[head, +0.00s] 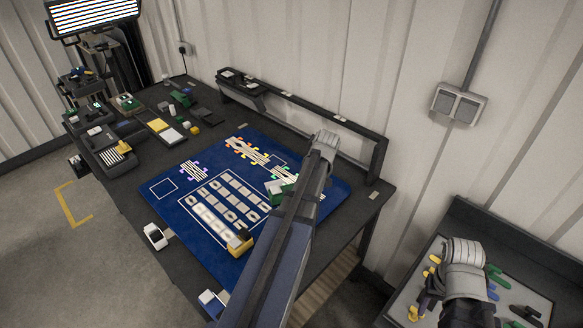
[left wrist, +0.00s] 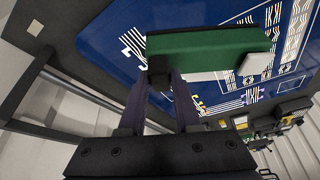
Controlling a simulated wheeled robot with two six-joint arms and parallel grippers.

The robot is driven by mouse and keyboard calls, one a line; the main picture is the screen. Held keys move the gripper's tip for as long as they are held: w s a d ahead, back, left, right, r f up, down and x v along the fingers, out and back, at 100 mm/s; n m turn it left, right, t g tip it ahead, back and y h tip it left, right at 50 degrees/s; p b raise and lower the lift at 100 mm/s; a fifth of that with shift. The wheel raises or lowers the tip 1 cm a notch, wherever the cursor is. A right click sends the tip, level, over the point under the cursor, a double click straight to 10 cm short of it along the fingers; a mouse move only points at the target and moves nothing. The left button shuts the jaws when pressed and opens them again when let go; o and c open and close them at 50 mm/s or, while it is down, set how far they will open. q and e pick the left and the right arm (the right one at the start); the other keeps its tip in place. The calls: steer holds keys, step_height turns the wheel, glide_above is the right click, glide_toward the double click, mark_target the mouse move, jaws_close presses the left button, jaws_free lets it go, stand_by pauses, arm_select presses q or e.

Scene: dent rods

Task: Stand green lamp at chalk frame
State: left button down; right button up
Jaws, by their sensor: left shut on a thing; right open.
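The green lamp (left wrist: 210,54) is a dark green block with a white piece (left wrist: 258,64) at one end. My left gripper (left wrist: 168,76) is shut on it, over the blue mat (left wrist: 110,38). In the head view the lamp (head: 277,188) shows beside my left arm, which hides part of it and the left fingers. I cannot tell how far it is above the mat. A white square outline, seemingly the chalk frame (head: 164,188), is empty at the mat's left. My right gripper (head: 431,294) is low over the right tray, partly hidden and apparently empty.
A yellow and black block (head: 240,243) stands on the mat near a white-lined panel (head: 222,211) of pale pieces. Striped patches (head: 192,170) lie nearby. Several small devices crowd the table's left end. A dark ledge (head: 300,105) runs along the back. Coloured pieces lie in the right tray (head: 540,293).

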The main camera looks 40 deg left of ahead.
arm_select(q)
steer(key=s+a+r+n+g, duration=0.1)
steer(key=s+a+n, duration=0.1)
steer(key=a+n, duration=0.3)
steer(key=shift+s+a+g+y+p, duration=0.3)
steer(key=shift+s+a+g+p, duration=0.1)
steer(key=shift+a, duration=0.1)
arm_select(e)
steer(key=shift+r, duration=0.55)
steer(key=shift+f, duration=0.1)
arm_select(q)
step_height(320, 180, down, 11)
steer(key=b, duration=1.1)
arm_select(e)
step_height(320, 180, down, 11)
steer(key=shift+r, duration=0.1)
arm_select(q)
steer(key=shift+f+b, duration=0.35)
steer(key=shift+b, duration=0.05)
arm_select(e)
steer(key=shift+f, duration=0.4)
arm_select(q)
steer(key=c, duration=0.5)
jaws_free()
steer(key=shift+r, duration=0.1)
